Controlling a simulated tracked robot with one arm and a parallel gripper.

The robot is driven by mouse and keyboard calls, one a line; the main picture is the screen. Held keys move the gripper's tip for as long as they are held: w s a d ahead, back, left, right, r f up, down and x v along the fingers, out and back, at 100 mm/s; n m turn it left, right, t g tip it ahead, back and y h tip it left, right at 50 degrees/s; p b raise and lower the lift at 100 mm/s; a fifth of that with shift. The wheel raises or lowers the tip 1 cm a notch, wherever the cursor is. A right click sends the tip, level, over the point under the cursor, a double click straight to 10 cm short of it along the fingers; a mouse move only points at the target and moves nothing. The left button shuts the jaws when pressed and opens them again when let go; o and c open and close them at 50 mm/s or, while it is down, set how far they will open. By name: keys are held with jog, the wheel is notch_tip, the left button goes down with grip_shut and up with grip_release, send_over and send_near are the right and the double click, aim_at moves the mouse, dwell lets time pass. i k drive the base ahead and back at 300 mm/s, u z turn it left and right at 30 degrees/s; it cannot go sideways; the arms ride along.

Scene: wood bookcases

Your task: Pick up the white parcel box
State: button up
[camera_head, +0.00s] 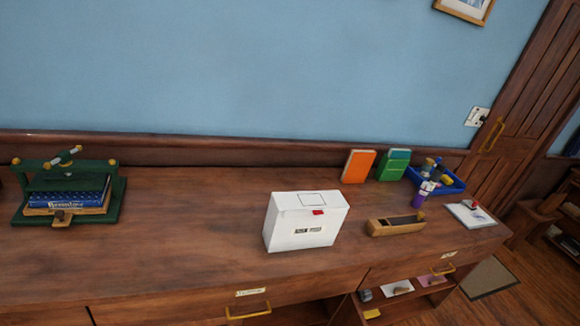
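The white parcel box (303,222) stands upright on the wooden desk top (190,230), right of the middle of the view. It has a small red mark and dark printed labels on its front, and an outlined panel on its top face. Nothing covers its front or top. My gripper is not visible in this view.
A green press (113,205) with blue books stands at the left. A wooden block plane (396,225) sits close right of the box. Behind are an orange book (358,165), a green book (393,164) and a blue tray (455,186). The desk left of the box is clear.

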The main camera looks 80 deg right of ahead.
aim_at(280, 233)
jog(key=z, duration=0.5)
jog(key=i, duration=1.05)
jog(key=z, duration=0.75)
jog(key=k, duration=0.75)
jog(key=z, duration=0.25)
jog(key=i, duration=0.8)
jog(key=u, duration=0.1)
